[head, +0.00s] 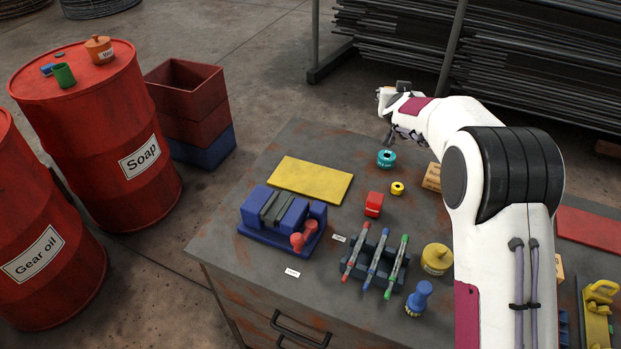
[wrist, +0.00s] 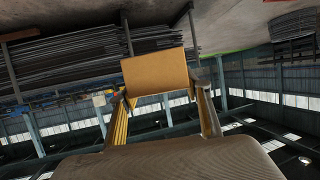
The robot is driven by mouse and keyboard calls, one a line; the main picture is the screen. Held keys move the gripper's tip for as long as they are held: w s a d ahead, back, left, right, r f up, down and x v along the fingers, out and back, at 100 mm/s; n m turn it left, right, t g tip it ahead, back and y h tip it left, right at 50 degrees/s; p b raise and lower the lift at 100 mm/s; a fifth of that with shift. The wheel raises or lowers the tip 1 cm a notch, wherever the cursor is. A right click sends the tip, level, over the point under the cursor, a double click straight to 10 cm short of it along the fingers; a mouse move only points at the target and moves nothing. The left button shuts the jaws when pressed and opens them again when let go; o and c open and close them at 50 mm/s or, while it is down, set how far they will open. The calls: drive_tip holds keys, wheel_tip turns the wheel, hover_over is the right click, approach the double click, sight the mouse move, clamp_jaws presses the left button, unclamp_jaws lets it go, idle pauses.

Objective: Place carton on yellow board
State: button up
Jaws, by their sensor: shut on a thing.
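In the wrist view a plain brown carton (wrist: 155,73) sits between the two fingertips of my gripper (wrist: 160,92), and the jaws are shut on it. In the head view my gripper (head: 389,115) is raised over the far edge of the table, above and behind the teal tape roll. The carton is hard to make out there. The yellow board (head: 311,181) lies flat and bare on the far left part of the table, to the left of my gripper and nearer the camera.
A teal tape roll (head: 386,158), a small yellow ring (head: 397,188) and a red block (head: 374,204) lie right of the board. A blue vise (head: 283,220) stands just in front of it. Another cardboard box (head: 432,177) is partly behind my arm. A pen rack (head: 372,262) stands nearer.

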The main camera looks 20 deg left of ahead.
drive_tip(key=shift+s+a+f+n+y, duration=0.55)
drive_tip(key=shift+s+a+n+y, duration=0.35)
drive_tip(key=shift+a, duration=1)
drive_tip(key=n+g+y, duration=0.4)
drive_tip(key=n+y, duration=0.1)
hover_over(324, 174)
wheel_tip(324, 174, down, 7)
drive_tip(key=shift+f, duration=0.2)
drive_tip(key=shift+m+t, duration=0.3)
drive_tip(key=shift+f, duration=3.1)
drive_tip(key=shift+f, duration=1.85)
drive_tip(key=shift+f, duration=0.15)
